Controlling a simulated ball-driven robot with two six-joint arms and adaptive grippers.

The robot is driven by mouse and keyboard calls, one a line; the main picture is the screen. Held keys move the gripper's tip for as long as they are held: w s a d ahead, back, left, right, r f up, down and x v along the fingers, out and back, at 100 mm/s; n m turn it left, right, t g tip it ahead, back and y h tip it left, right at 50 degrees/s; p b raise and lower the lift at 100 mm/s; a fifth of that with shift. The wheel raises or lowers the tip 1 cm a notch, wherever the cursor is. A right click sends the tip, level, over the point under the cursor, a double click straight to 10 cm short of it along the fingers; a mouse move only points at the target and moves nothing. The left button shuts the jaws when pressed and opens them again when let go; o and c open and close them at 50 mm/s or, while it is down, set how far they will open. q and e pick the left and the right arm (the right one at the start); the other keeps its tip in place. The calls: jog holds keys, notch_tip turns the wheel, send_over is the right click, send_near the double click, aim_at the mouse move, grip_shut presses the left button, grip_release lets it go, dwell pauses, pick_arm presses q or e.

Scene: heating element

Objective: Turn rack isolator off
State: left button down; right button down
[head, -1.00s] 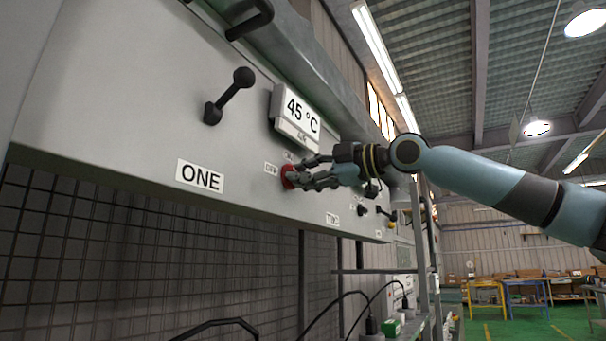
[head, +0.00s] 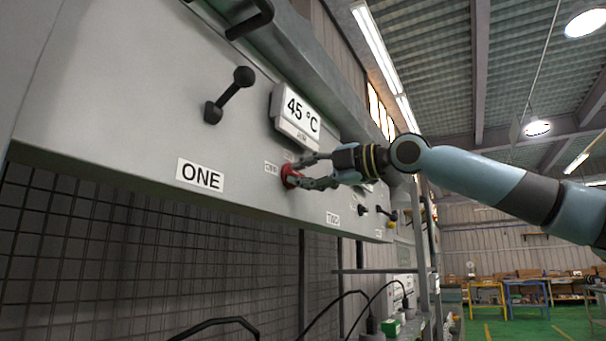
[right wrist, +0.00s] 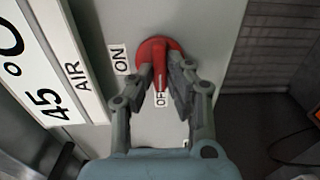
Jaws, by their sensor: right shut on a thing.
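The fingers partly cover the knob. My left gripper is not in view.
The 45 °C display (head: 297,113) juts out just above the knob. A black lever (head: 230,95) is at upper left, above the ONE label (head: 200,176). Mesh (head: 150,250) lies below the panel. A shelf rack (head: 390,270) stands to the right.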

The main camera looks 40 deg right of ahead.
jog(key=shift+f, duration=0.1)
jog(key=c, duration=1.3)
grip_release()
